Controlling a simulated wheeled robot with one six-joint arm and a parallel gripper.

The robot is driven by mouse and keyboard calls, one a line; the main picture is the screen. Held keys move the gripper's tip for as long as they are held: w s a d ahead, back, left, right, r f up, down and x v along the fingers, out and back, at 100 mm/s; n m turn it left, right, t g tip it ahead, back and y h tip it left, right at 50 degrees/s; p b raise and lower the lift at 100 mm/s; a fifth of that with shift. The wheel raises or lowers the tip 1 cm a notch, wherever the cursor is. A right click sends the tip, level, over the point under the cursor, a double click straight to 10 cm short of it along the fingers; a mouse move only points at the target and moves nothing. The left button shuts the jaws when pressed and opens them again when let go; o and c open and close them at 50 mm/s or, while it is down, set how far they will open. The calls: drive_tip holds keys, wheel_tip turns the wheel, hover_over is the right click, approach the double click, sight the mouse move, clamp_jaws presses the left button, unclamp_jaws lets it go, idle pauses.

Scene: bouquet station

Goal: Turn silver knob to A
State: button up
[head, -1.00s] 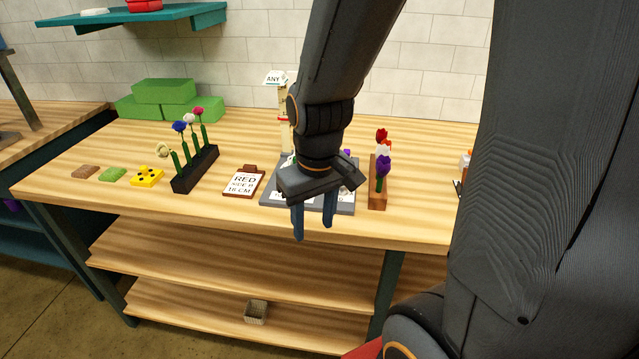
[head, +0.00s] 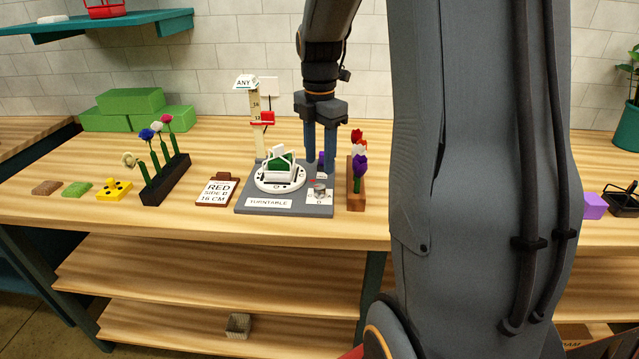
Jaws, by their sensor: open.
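The silver knob (head: 319,187) is small and sits on a white plate at the right of the grey turntable base (head: 245,208). The letter D shows below it; its other letters and its pointing are too small to read. The white turntable disc (head: 263,187) carries a green block in a white frame (head: 281,163). My gripper (head: 319,165) points down with two blue fingers apart and empty. In the picture its fingertips are just above the knob, seemingly over the back right of the base; I cannot tell the exact gap.
A wooden flower holder (head: 356,195) stands close right of the base. A measuring post (head: 256,115) stands behind. A purple item (head: 321,157) shows between my fingers.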

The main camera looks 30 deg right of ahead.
sight(320, 186)
wheel_tip(320, 186, down, 8)
drive_tip(key=shift+r+p, duration=0.15)
drive_tip(key=shift+p, duration=0.6)
drive_tip(key=c, duration=1)
